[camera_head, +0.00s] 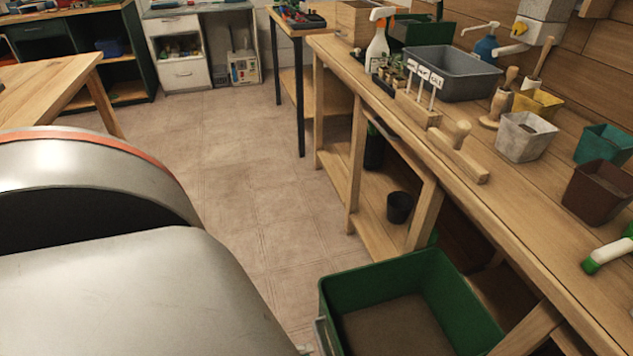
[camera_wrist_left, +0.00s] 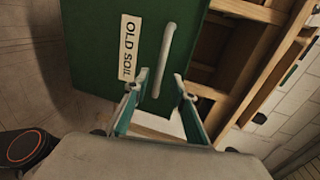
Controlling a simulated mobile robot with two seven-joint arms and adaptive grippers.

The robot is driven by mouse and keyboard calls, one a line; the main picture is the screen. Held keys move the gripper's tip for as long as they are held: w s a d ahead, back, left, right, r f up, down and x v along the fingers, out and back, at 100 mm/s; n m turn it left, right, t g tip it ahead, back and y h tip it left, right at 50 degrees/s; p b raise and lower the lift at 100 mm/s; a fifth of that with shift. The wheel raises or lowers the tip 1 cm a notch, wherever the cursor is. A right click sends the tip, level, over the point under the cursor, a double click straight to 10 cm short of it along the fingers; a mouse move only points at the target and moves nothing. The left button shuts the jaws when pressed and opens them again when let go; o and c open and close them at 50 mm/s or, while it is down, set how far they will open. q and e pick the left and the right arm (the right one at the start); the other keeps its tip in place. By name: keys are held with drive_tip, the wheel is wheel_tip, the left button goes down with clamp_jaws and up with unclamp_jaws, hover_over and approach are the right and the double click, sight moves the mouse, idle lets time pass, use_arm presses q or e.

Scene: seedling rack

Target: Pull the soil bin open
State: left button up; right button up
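The green soil bin (camera_head: 384,287) juts out from under the long bench at the bottom of the head view, its open top showing brown soil (camera_head: 397,328). In the left wrist view, its green front (camera_wrist_left: 95,45) carries a white "OLD SOIL" label (camera_wrist_left: 130,48) and a pale bar handle (camera_wrist_left: 165,55). My left gripper (camera_wrist_left: 160,82) is open, with its fingertips on either side of the handle's lower end in that view. No grip shows; contact cannot be told. The right gripper is not in view.
The wooden bench (camera_head: 470,185) holds a grey tub (camera_head: 455,80), a spray bottle (camera_head: 377,45) and several pots. A black pot (camera_head: 399,207) stands on its lower shelf. The tiled floor (camera_head: 235,190) left of the bin is clear.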

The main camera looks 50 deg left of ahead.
use_arm(q)
drive_tip(key=v, duration=0.6)
idle(0.5)
